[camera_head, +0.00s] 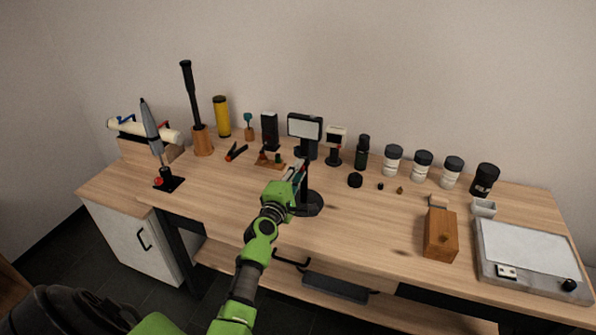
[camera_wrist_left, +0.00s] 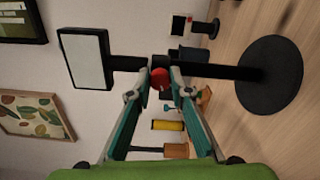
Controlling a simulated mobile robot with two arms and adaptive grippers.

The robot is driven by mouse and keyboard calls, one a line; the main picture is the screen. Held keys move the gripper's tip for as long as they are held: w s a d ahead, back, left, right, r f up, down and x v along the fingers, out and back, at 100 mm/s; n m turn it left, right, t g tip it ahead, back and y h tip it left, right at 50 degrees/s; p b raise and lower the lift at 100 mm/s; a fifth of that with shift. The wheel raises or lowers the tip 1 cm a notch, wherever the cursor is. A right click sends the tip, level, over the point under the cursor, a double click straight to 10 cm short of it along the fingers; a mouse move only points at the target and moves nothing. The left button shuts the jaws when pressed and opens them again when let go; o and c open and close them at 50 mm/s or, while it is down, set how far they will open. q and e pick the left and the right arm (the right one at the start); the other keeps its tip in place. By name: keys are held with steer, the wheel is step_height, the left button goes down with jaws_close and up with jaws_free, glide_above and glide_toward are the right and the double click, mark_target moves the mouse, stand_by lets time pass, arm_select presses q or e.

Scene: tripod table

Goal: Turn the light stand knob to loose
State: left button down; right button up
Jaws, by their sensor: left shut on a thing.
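The light stand has a pale rectangular lamp panel (camera_head: 305,127), a black post and a round black base (camera_head: 314,203) on the table. In the left wrist view, the stand lies sideways, with its panel (camera_wrist_left: 85,60) at the left and its base (camera_wrist_left: 272,78) at the right. The red knob (camera_wrist_left: 160,76) sits at the joint between the panel arm and the post. My left gripper (camera_head: 299,172) is at the post below the panel. Its teal fingertips (camera_wrist_left: 160,88) are closed on the knob from both sides and partly hide it. My right gripper is not in view.
A red-and-black stand (camera_head: 168,181) holding a grey pointed object is at the left. A wooden box (camera_head: 440,235) and a white-topped tray (camera_head: 528,258) are at the right. Several white jars (camera_head: 422,165) line the back. The table front is mostly clear.

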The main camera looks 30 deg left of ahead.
arm_select(q)
steer(key=shift+n, duration=0.3)
steer(key=c, duration=1.8)
jaws_free()
steer(key=shift+c, duration=0.2)
steer(key=v, duration=1.2)
steer(key=shift+f, duration=0.1)
